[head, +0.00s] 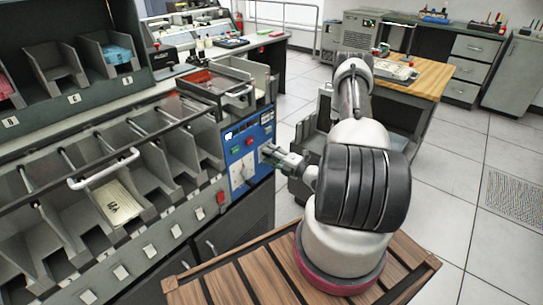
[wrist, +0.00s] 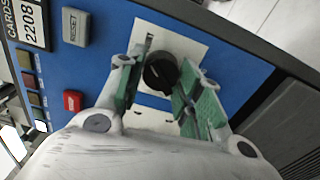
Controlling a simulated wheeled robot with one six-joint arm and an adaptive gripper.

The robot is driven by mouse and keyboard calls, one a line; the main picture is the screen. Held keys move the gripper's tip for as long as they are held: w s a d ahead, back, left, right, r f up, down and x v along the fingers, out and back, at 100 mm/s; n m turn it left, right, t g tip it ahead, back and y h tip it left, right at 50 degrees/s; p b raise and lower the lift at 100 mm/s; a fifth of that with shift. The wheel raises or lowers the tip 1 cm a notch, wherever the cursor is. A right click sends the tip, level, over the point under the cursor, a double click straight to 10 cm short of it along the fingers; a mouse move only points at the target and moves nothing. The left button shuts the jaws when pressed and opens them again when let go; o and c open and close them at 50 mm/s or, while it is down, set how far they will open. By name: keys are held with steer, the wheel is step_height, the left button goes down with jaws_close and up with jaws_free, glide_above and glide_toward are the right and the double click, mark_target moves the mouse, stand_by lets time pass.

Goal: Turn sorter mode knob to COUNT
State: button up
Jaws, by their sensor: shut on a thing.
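The sorter's blue control panel (head: 236,142) is at the middle left of the head view. The black round mode knob (wrist: 160,71) sits on a white plate (wrist: 190,47) in the wrist view. My gripper (wrist: 160,76) is at the panel with its green-padded fingers on either side of the knob, shut on it. In the head view my gripper (head: 268,155) reaches the panel from the right, and the knob cannot be made out. The lettering around the knob is too blurred or covered to read, so its setting cannot be told.
On the panel are a grey RESET button (wrist: 76,27), a red button (wrist: 73,101) and a CARDS counter (wrist: 33,22). Sorter pockets, one holding a card stack (head: 115,203), run left of the panel. A wooden-topped table (head: 425,80) stands behind my arm. Floor at right is clear.

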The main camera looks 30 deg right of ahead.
steer(key=shift+m, duration=0.5)
steer(key=o, duration=1)
steer(key=v, duration=1.2)
